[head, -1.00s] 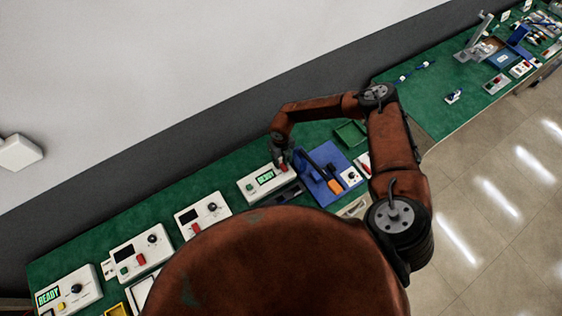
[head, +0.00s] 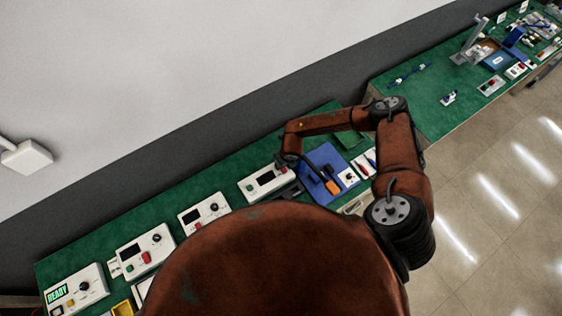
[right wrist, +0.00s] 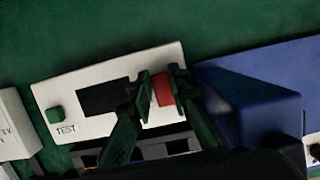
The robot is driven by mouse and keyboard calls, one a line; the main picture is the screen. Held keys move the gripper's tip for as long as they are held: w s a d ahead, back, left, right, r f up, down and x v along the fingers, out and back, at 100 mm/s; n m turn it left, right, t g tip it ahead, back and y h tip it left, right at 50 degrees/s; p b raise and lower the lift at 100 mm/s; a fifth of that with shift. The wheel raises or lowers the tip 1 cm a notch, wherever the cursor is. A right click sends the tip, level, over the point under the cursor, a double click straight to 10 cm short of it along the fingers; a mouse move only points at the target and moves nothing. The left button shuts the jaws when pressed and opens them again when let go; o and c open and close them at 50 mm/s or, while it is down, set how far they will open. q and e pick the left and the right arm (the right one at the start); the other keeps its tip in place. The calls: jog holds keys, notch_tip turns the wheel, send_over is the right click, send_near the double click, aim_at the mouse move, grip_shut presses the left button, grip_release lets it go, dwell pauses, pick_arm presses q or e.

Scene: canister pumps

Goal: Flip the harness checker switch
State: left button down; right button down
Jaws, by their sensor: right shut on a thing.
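The white checker box (head: 262,184) stands on the green bench in the middle of the head view. In the right wrist view the same box (right wrist: 70,88) has a green button marked TEST, a dark screen (right wrist: 104,97) and a red switch (right wrist: 163,90) near its right end. My right gripper (right wrist: 162,86) has its fingers on both sides of the red switch and is shut on it. In the head view the right gripper (head: 285,162) is at the box's right end, partly hidden by my arm. My left gripper is not in view.
A blue fixture (head: 322,165) with an orange-handled tool stands just right of the box. Other white boxes stand left along the bench, one (head: 203,213) nearest and one with a lit READY screen (head: 75,290). A grey wall band runs behind the bench.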

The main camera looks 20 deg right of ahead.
dwell(0.4)
jog(key=c, duration=1.8)
grip_release()
jog(key=v, duration=1.2)
jog(key=shift+s, duration=0.25)
jog(key=shift+d+f, duration=0.1)
